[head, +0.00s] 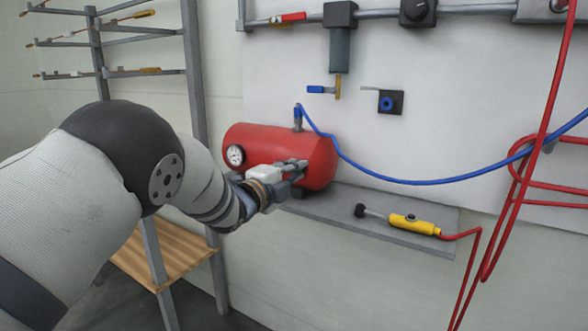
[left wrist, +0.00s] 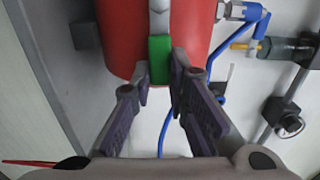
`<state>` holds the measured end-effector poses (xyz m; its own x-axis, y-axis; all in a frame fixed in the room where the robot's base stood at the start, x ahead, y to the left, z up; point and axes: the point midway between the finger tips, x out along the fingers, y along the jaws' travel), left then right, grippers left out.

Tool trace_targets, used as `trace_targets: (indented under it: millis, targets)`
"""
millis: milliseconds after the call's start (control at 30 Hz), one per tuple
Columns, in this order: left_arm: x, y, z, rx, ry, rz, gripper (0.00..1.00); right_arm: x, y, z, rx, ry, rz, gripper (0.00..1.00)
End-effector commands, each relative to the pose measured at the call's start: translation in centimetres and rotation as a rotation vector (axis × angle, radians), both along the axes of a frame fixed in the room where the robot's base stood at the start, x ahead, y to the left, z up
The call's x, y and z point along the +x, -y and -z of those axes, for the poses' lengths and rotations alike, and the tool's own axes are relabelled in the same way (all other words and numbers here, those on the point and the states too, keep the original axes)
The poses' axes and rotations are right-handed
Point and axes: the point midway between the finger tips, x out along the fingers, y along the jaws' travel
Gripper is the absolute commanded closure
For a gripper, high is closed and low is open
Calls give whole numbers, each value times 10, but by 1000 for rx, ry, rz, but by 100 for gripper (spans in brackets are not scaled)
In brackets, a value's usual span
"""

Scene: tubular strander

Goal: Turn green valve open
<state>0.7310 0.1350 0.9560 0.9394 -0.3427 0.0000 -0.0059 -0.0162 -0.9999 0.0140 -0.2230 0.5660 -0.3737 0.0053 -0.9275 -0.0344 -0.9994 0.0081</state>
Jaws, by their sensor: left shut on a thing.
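The green valve handle (left wrist: 160,58) shows in the left wrist view at the end of the red tank (left wrist: 118,35), below a grey metal fitting (left wrist: 160,15). My left gripper (left wrist: 161,72) has one finger on each side of the green handle and is shut on it. In the head view the left gripper (head: 292,173) is at the front of the red tank (head: 272,138). The green handle is hidden there. My right gripper is in neither view.
The tank has a round gauge (head: 235,155) and a blue hose (head: 420,182) from its top fitting. A yellow tool (head: 414,224) lies on the shelf (head: 385,205). Red hoses (head: 520,175) hang at the right. A rack (head: 195,80) stands at the left.

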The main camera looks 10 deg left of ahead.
Motion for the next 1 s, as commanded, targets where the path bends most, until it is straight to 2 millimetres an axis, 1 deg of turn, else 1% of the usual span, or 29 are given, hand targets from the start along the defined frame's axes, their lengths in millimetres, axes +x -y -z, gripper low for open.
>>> trace_targets:
  millis: [200,600,633,700,1000]
  targets:
    - [0,-2,1,29,12,-3,100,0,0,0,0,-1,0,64]
    - [0,-2,1,34,12,-4,100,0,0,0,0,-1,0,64]
    - [0,-2,1,34,12,-4,78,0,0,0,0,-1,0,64]
    - [0,-2,1,33,12,-4,64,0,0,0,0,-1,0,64]
    - [-1,-2,2,32,12,-2,64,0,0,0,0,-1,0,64]
